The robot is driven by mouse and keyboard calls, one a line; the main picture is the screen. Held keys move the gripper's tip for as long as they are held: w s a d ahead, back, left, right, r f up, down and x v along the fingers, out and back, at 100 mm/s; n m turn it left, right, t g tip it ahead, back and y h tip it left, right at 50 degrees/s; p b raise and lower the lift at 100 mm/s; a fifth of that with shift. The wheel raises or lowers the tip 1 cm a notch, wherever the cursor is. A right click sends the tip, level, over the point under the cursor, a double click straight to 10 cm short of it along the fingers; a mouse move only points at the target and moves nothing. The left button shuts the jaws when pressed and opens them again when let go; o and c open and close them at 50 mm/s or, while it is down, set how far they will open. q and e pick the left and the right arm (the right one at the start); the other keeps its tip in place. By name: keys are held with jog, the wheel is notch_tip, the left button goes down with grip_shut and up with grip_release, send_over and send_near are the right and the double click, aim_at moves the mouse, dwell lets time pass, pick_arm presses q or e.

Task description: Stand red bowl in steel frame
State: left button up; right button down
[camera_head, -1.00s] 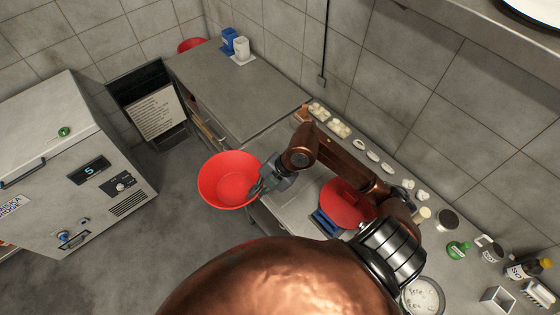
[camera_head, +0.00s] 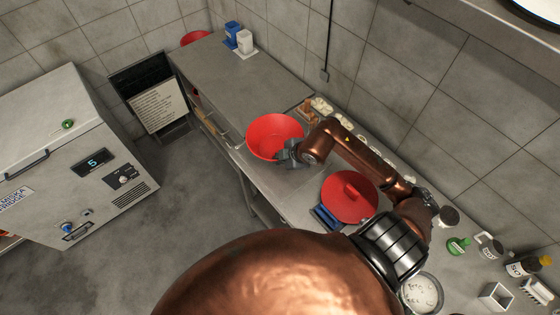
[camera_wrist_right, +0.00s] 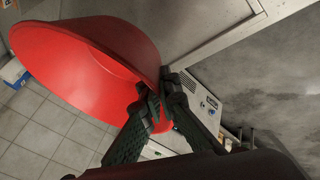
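The red bowl (camera_head: 272,135) is at the end of my right arm, over the steel counter in the head view. My right gripper (camera_head: 288,152) is shut on its rim at the near right side. In the right wrist view the two dark fingers (camera_wrist_right: 152,100) pinch the rim of the red bowl (camera_wrist_right: 85,60), which appears tilted there. Whether the bowl touches the counter cannot be told. I cannot make out a steel frame with certainty. My left gripper is not in view.
A red lid (camera_head: 350,196) lies on a blue-edged item on the counter (camera_head: 285,185). Blue and white containers (camera_head: 245,41) stand at the far end. Bottles and jars (camera_head: 490,248) stand at the right. A grey machine (camera_head: 80,165) stands across the floor at left.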

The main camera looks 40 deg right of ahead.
jog(key=w+d+f, duration=0.1)
jog(key=w+f, duration=0.1)
jog(key=f, duration=0.1)
jog(key=w+d+f, duration=0.1)
jog(key=f, duration=0.1)
jog(key=shift+d, duration=0.3)
notch_tip(320, 180, down, 4)
jog(key=shift+d+r, duration=0.1)
jog(key=shift+r, duration=0.15)
jog(key=c, duration=2.2)
grip_release()
jog(key=shift+c, duration=0.2)
jog(key=shift+o, duration=0.4)
jog(key=v, duration=1.2)
